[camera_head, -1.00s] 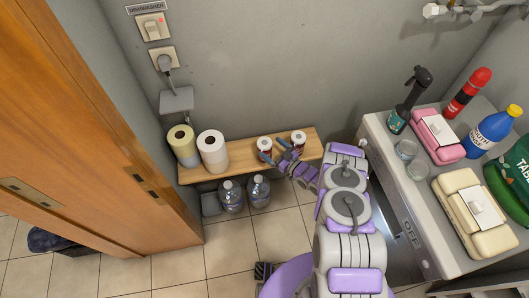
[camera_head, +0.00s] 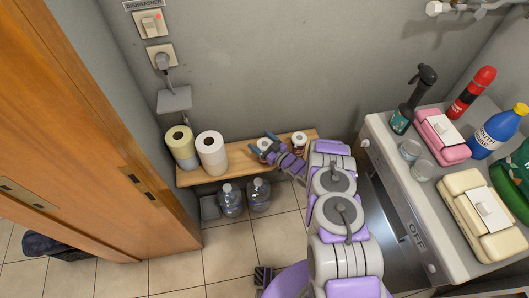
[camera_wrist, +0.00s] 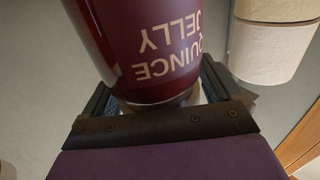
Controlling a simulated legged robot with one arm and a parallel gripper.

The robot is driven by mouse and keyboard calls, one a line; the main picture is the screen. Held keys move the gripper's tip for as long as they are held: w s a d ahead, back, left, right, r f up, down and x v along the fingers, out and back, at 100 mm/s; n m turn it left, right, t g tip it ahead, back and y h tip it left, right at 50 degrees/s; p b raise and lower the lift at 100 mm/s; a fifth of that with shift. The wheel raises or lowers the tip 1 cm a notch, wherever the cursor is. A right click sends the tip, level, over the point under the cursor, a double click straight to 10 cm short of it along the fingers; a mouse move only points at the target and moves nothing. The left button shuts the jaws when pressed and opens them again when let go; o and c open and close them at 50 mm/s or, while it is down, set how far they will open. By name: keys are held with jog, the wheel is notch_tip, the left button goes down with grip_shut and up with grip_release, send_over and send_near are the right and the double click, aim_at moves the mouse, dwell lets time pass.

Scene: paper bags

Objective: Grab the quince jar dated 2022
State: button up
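Two small dark red jars with white lids stand on the wooden shelf. The left jar (camera_head: 264,144) is partly hidden by my gripper (camera_head: 263,147); the right jar (camera_head: 299,141) stands apart from it. In the wrist view, a dark red jar (camera_wrist: 140,35) reads "QUINCE JELLY", upside down in the picture. No date shows on its visible side. My gripper (camera_wrist: 160,103) has its fingers spread on either side of this jar and looks open, with no clear grip.
The wooden shelf (camera_head: 238,168) also holds two paper rolls (camera_head: 212,153) left of the jars. Water bottles (camera_head: 231,198) stand below it. A white appliance (camera_head: 398,180) with bottles and wipe packs is at right. A wooden door (camera_head: 75,130) is at left.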

grip_shut()
dwell(0.7)
